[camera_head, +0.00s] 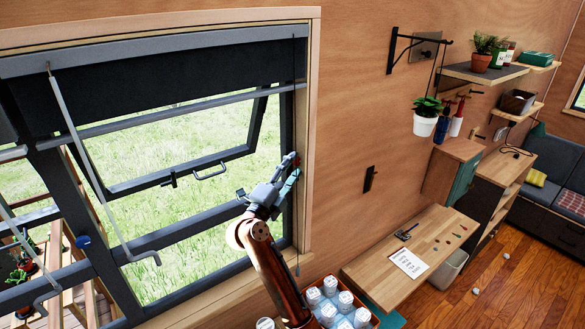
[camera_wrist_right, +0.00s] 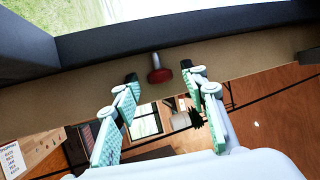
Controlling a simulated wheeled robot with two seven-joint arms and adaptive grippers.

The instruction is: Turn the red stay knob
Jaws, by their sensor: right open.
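The red stay knob (camera_head: 297,160) is small and sits on the right side of the dark window frame (camera_head: 287,110). In the right wrist view the red knob (camera_wrist_right: 160,75) stands on a short grey stem and appears between the fingertips. My right gripper (camera_head: 286,170) is open beside the knob, its two teal-padded fingers pointing toward it. In the right wrist view my gripper (camera_wrist_right: 159,80) shows a gap on both sides of the knob. I cannot tell how much depth lies between fingertips and knob. My left gripper is not in view.
The tilted window sash (camera_head: 190,172) hangs open left of my right arm. A blue knob (camera_head: 84,241) sits on the frame further left. A crate of white-capped jars (camera_head: 335,303) stands below my arm. A wooden desk (camera_head: 375,262) is to the right.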

